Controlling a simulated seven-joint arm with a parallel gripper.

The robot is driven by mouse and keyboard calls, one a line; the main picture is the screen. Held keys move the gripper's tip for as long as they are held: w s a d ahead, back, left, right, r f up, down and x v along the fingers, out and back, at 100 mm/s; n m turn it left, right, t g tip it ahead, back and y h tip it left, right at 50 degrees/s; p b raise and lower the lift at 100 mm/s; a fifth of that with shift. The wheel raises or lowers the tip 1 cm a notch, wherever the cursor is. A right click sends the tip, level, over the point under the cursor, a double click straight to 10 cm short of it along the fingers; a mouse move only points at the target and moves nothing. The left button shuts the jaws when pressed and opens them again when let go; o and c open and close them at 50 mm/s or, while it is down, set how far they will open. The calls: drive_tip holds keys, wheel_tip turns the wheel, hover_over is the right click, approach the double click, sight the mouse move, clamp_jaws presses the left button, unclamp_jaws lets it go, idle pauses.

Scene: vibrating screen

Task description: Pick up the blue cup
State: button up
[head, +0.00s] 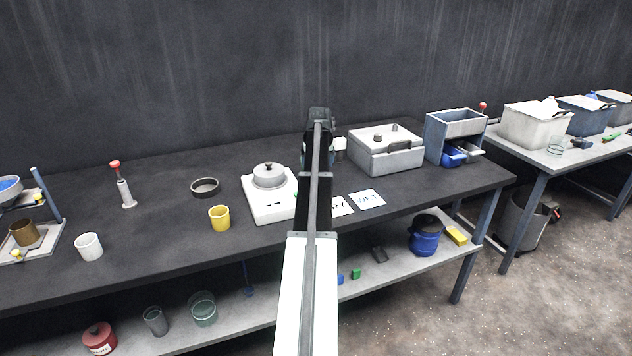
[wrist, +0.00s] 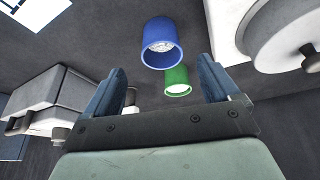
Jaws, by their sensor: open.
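The blue cup (wrist: 152,48) shows in the wrist view, top centre, with its open rim facing the camera. Some pale content or a pale bottom shows inside it. A green cup (wrist: 179,76) is just below and right of it in the picture. My gripper (wrist: 162,78) is open and empty, with one finger on each side of the picture. The blue cup appears beyond the fingertips, with no visible contact. The green cup shows between the fingers. In the head view my arm hides the blue cup and most of the gripper.
A white device with a lidded pot (head: 268,177) stands left of my arm, a grey box (head: 386,153) right of it. Labelled cards (head: 367,199) lie near the front edge. A yellow cup (head: 219,218) and white cup (head: 89,247) stand farther left on the dark table.

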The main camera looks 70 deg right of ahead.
drive_tip(key=shift+x, duration=4.9)
drive_tip(key=shift+w+r, duration=0.1)
drive_tip(key=shift+w, duration=0.05)
drive_tip(key=shift+c, duration=0.5)
drive_tip(key=c, duration=1)
